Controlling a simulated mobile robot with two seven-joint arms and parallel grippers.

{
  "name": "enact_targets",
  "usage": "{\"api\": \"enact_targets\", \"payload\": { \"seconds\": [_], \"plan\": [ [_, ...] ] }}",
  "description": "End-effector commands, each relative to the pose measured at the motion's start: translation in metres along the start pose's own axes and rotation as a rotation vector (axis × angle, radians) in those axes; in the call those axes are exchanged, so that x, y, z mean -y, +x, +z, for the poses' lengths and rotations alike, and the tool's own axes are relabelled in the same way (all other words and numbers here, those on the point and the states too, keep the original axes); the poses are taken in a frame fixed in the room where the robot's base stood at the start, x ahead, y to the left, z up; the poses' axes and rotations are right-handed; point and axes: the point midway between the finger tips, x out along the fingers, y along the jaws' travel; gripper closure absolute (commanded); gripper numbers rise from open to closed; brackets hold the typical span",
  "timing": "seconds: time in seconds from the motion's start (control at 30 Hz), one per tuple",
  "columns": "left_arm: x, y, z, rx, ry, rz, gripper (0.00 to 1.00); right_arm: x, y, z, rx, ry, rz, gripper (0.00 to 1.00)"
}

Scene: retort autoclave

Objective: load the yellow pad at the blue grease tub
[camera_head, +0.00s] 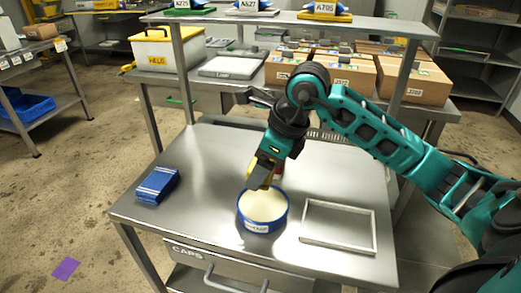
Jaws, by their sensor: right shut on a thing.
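The blue grease tub (263,222) stands on the metal table, open at the top, with pale cream grease filling it. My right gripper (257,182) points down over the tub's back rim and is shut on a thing. A small strip of yellow, likely the yellow pad (250,169), shows at the fingers; most of it is hidden by the gripper. I cannot tell whether it touches the grease. My left gripper is not in view.
A blue-and-white box (157,186) lies on the table's left side. An empty pale frame (338,248) lies right of the tub. A small red thing (279,170) shows behind the gripper. A raised shelf (290,22) spans the back; cartons (411,81) stand behind.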

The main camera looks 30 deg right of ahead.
Motion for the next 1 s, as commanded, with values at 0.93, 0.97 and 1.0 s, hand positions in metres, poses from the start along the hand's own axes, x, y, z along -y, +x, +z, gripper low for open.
{"api": "enact_targets", "payload": {
  "seconds": [0.93,0.97,1.0],
  "plan": [
    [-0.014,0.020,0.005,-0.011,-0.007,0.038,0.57,-0.002,0.057,-0.025,0.001,0.001,0.000,0.54],
    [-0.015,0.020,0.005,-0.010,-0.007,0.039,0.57,-0.002,0.057,-0.025,0.001,0.001,-0.001,0.54],
    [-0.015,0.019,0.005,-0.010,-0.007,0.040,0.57,-0.002,0.057,-0.025,0.001,0.001,-0.001,0.54]
  ]
}}
